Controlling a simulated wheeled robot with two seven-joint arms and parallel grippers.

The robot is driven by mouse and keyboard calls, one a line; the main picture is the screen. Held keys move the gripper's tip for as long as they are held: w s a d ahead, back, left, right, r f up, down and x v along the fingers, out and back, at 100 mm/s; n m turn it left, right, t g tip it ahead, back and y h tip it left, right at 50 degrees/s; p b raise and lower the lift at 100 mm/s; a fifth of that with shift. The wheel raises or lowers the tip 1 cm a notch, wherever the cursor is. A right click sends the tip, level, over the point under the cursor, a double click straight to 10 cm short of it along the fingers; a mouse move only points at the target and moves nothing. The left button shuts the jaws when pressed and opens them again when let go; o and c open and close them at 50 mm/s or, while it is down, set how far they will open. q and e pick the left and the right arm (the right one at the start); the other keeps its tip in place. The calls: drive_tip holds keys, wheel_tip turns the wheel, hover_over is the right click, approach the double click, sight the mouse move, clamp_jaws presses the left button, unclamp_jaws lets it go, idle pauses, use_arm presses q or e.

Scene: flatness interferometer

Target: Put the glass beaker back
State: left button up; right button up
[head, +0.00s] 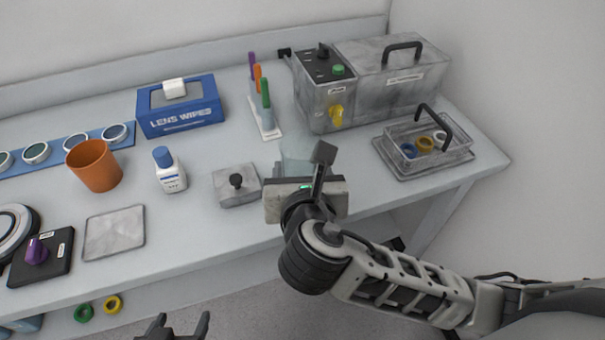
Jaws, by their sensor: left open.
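A faint, see-through shape that looks like the glass beaker (296,150) is on the table near the middle, just beyond my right gripper. The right hand covers its lower part, so I cannot tell whether it stands on the table or is held. My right gripper (318,165) reaches in from the right; one dark finger shows beside the glass and the rest is hidden by the hand. My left gripper (182,323) is open and empty at the bottom edge, in front of the table.
A grey metal machine (375,75) and a wire basket with rings (425,145) stand at the right. A pen stand (267,125), lens wipes box (180,108), white bottle (170,172), orange cup (94,167) and knobbed grey block (237,188) crowd the left and middle.

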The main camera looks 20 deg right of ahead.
drive_tip(key=w+f, duration=0.2)
drive_tip(key=w+d+f, duration=0.1)
drive_tip(key=w+f, duration=0.1)
drive_tip(key=w+d+f, duration=0.1)
drive_tip(key=w+f, duration=0.1)
drive_tip(key=shift+w+d+f+b, duration=0.1)
drive_tip(key=shift+w+f+b, duration=0.15)
drive_tip(key=shift+w+b, duration=0.15)
drive_tip(key=shift+w+f+b, duration=0.15)
drive_tip(key=shift+f+b, duration=0.15)
drive_tip(key=shift+f, duration=1.45)
drive_tip(key=shift+f, duration=0.15)
drive_tip(key=o, duration=1.1)
drive_tip(key=shift+c, duration=0.2)
drive_tip(key=shift+r, duration=0.2)
drive_tip(key=v, duration=1.2)
drive_tip(key=shift+p, duration=0.3)
